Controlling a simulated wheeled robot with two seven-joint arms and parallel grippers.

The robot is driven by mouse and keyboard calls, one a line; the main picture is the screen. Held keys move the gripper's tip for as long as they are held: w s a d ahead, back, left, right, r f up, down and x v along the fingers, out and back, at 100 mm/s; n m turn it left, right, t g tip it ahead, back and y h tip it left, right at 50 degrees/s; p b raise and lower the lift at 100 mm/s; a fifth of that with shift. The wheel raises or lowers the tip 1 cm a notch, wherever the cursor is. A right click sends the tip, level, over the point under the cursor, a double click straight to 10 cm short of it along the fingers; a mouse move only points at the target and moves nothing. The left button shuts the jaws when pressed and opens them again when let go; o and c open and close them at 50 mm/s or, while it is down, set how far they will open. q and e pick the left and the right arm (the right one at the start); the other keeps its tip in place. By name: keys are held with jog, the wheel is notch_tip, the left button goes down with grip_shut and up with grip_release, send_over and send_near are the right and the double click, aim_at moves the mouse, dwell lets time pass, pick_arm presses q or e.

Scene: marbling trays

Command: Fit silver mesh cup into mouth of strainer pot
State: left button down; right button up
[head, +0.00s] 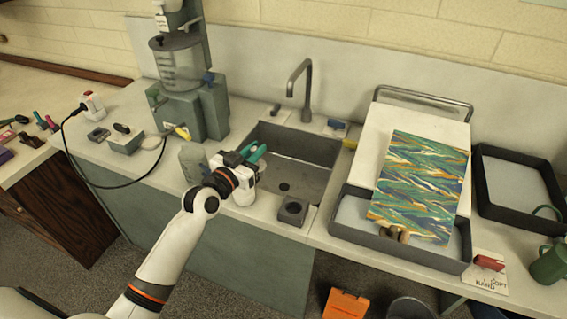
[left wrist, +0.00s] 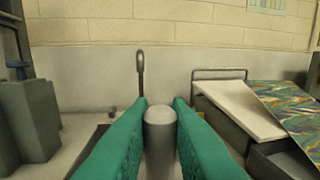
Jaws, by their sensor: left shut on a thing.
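My left gripper (head: 254,154) reaches over the front edge of the sink, its teal fingers pointing toward the basin. In the left wrist view the teal fingers (left wrist: 160,130) are closed around an upright grey, round-topped piece (left wrist: 160,118), which looks like the silver mesh cup. Its mesh cannot be made out, and the hand hides it in the head view. A dark grey squarish block with a round opening (head: 293,211) stands on the counter at the sink's front right, apart from my gripper. It may be the strainer pot; I cannot tell for sure. My right gripper is not in view.
The sink (head: 310,150) has a tall faucet (head: 300,85) behind it. A grey-green machine (head: 203,105) and a jar (head: 192,160) stand left of the hand. A tray (head: 345,232) with a marbled sheet (head: 420,185) is at right. A cable (head: 85,175) crosses the left counter.

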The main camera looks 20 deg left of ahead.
pick_arm(q)
jog(key=a+r, duration=0.1)
jog(key=a, duration=0.2)
jog(key=a+r, duration=0.1)
jog(key=a, duration=0.1)
jog(key=shift+r, duration=0.3)
jog(key=shift+f, duration=0.1)
notch_tip(320, 180, down, 6)
jog(key=b, duration=0.4)
jog(key=shift+b, duration=0.35)
jog(key=shift+r, duration=0.2)
dwell(1.0)
jog(key=shift+f+b, duration=1.5)
jog(key=shift+f, duration=0.65)
jog(key=shift+r, duration=0.1)
